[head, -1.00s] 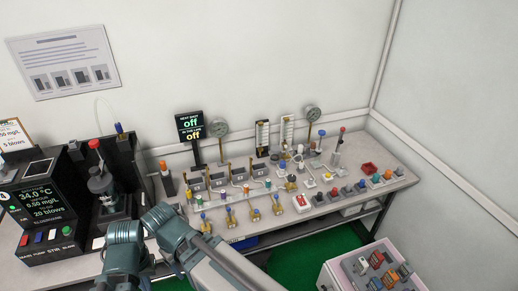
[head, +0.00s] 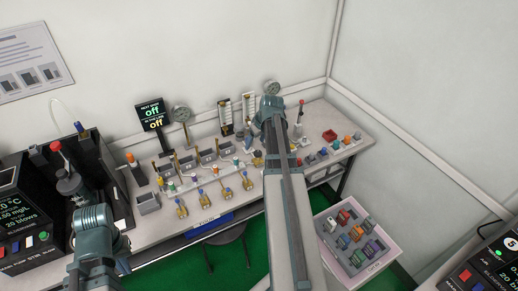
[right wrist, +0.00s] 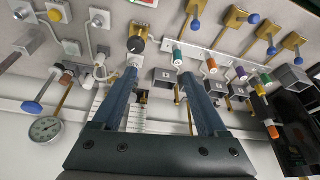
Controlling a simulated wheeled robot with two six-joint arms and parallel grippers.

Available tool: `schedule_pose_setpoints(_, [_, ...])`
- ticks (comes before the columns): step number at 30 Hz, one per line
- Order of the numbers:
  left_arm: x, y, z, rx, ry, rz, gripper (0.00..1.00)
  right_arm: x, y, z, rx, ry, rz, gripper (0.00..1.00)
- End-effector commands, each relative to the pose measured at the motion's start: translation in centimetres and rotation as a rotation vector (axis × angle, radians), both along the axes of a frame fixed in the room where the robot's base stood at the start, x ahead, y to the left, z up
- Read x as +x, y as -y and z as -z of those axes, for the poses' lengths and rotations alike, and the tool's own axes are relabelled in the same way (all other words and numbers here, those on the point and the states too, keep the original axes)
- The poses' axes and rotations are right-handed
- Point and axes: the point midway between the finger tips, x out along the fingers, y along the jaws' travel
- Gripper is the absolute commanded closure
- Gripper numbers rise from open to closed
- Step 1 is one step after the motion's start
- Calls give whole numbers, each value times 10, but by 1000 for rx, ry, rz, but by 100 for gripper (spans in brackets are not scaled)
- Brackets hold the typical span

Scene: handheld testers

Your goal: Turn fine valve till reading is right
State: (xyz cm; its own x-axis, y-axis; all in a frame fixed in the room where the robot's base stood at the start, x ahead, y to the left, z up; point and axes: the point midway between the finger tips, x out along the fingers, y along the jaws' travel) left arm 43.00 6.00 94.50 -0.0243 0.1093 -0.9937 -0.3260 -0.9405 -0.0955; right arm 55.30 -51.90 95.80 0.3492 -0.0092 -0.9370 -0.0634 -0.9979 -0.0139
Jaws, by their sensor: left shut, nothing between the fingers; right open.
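My right gripper (right wrist: 160,76) is open and empty in the right wrist view, its fingers pointing toward the bench fittings. A black knob on a brass body (right wrist: 137,43) lies just beyond the left fingertip, apart from the jaws as far as I can tell. No label shows which knob is the fine valve. In the head view my right arm reaches over the bench and hides its gripper and the fittings beneath. The display (head: 153,115) reads "off" on both lines. Dial gauges (head: 182,113) (head: 271,88) stand behind; their readings are too small. My left arm's fingers are not visible.
Two upright scale tubes (head: 225,112) (head: 249,106) stand at the back. A dark tester (head: 78,175) stands left.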

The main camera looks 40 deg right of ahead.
Motion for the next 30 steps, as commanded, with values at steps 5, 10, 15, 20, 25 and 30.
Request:
schedule_pose_setpoints(5, [0, 0, -5, 0, 0, 0, 100, -12, 42, -7, -13, 31, 36, 24])
schedule_pose_setpoints(10, [0, 0, -5, 0, 0, 0, 100, -14, 47, -8, -17, 35, 38, 24])
schedule_pose_setpoints(15, [0, 0, -1, 0, 0, 0, 100, -13, 47, -4, -17, 35, 38, 24])
schedule_pose_setpoints(20, [0, 0, 10, 0, 0, 0, 100, -9, 47, 7, -17, 35, 38, 24])
schedule_pose_setpoints(25, [0, 0, 28, 0, 0, 0, 100, -2, 48, 26, -16, 36, 38, 24])
schedule_pose_setpoints(30, [0, 0, 52, 0, 0, 0, 100, 8, 49, 49, -16, 36, 38, 24])
